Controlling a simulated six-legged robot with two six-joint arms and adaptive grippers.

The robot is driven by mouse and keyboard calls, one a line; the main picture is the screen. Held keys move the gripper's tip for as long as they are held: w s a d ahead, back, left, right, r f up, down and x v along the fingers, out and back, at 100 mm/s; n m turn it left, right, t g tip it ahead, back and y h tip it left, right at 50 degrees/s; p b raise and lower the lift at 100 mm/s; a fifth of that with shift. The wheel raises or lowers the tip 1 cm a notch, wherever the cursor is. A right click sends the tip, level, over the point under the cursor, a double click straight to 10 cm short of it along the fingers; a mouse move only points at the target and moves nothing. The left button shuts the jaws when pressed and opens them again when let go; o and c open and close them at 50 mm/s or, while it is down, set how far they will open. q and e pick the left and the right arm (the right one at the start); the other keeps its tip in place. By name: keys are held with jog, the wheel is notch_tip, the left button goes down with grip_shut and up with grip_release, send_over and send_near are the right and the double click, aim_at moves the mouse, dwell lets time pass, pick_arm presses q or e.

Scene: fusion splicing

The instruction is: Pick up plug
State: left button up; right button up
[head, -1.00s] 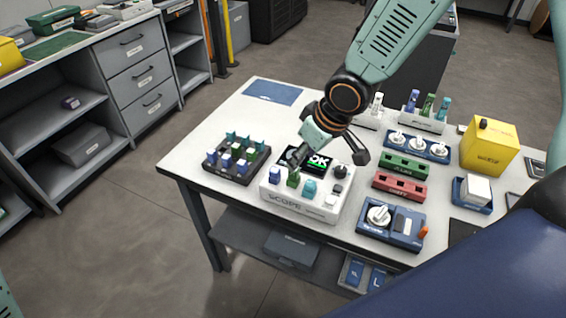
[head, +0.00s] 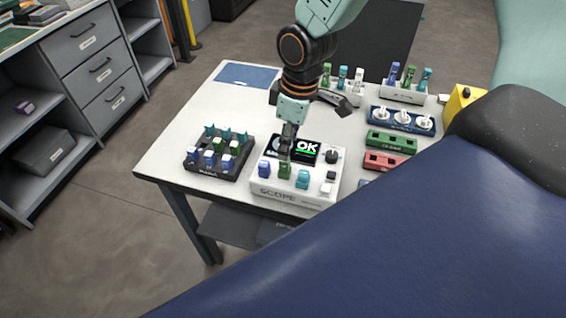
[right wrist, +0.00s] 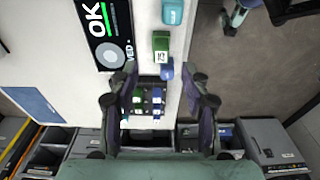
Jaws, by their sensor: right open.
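The white SCOPE box (head: 293,187) sits at the table's front with three plugs in its top: a blue one (head: 264,168), a green one (head: 285,170) and a teal one (head: 303,179). My right gripper (head: 287,146) points down just behind and above the green plug. In the right wrist view my right gripper (right wrist: 163,85) has its fingers wide apart with nothing held. There the green plug (right wrist: 161,45) lies just beyond the fingertips and the blue plug (right wrist: 166,71) shows between them. The teal plug (right wrist: 172,12) is farther up. My left gripper is out of view.
A black rack (head: 232,170) of several plugs stands left of the box. The box's screen (head: 293,150) reads OK. White stands with plugs (head: 403,92), a blue block with knobs (head: 400,122) and green (head: 391,143) and red (head: 388,162) blocks fill the right side.

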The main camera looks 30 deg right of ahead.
jog(key=shift+s+a+f, duration=0.2)
jog(key=shift+s+f, duration=0.05)
jog(key=shift+f, duration=0.2)
jog(key=f, duration=0.2)
jog(key=w+f, duration=0.1)
jog(key=f, duration=0.2)
jog(key=shift+w+d+f+b, duration=0.1)
jog(key=shift+w+f+b, duration=0.05)
jog(key=shift+b, duration=0.25)
jog(key=shift+f, duration=0.25)
jog(key=shift+s+a+r, duration=0.3)
jog(key=shift+s+a, duration=0.05)
jog(key=shift+s, duration=0.05)
jog(key=shift+w+d+f, duration=0.25)
jog(key=shift+w+f, duration=0.05)
jog(key=shift+w, duration=0.1)
jog(key=c, duration=0.4)
jog(key=shift+c, duration=0.9)
jog(key=shift+s+a+r, duration=0.15)
jog(key=shift+s+r, duration=0.1)
jog(key=shift+s, duration=0.1)
grip_shut()
jog(key=shift+w+f, duration=0.15)
jog(key=shift+w, duration=0.15)
jog(key=shift+r, duration=0.4)
notch_tip(320, 180, up, 8)
jog(key=shift+f+p, duration=0.1)
jog(key=shift+p, duration=0.55)
jog(key=shift+r, duration=0.75)
